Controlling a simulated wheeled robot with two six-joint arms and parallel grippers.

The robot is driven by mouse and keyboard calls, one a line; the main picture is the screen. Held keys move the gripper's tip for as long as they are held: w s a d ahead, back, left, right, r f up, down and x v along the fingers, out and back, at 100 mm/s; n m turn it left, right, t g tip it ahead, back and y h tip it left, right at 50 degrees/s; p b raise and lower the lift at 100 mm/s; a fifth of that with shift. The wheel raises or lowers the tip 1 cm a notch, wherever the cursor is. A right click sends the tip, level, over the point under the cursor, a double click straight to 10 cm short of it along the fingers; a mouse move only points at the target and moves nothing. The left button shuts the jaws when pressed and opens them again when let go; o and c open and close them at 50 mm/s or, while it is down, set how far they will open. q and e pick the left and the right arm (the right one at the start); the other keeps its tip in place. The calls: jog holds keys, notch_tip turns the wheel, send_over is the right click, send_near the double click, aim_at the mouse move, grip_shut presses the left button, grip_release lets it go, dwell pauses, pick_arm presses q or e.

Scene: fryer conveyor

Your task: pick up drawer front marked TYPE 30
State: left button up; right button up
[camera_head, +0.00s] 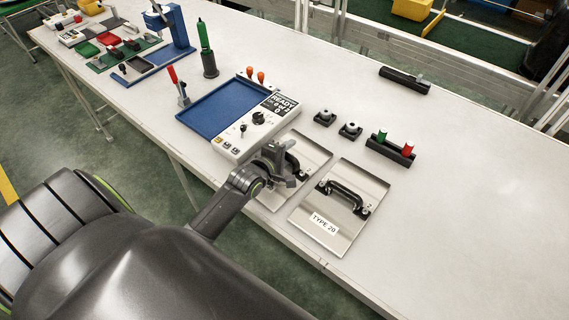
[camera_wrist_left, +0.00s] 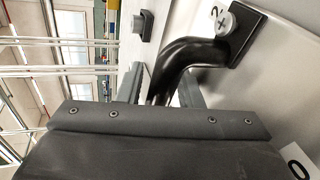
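Two metal drawer fronts with black handles lie side by side on the white table. The right drawer front (camera_head: 340,235) carries a label reading TYPE 20. The left drawer front (camera_head: 313,152) is partly covered by my left gripper (camera_head: 285,170), and its label cannot be read in the head view. In the left wrist view a black handle (camera_wrist_left: 178,60) passes between the open fingers (camera_wrist_left: 160,90) of my left gripper, with a gap beside it. The metal panel (camera_wrist_left: 275,75) there shows a white label corner (camera_wrist_left: 298,160) ending in 0. My right gripper is out of view.
A control box (camera_head: 235,150) with a blue tray (camera_head: 209,108) stands just behind the left panel. Small black fixtures (camera_head: 350,130) and a block with green and red pegs (camera_head: 390,149) lie beyond. The table's right side (camera_head: 480,220) is clear.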

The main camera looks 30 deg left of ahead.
pick_arm(q)
jog(key=shift+r, duration=0.1)
grip_shut()
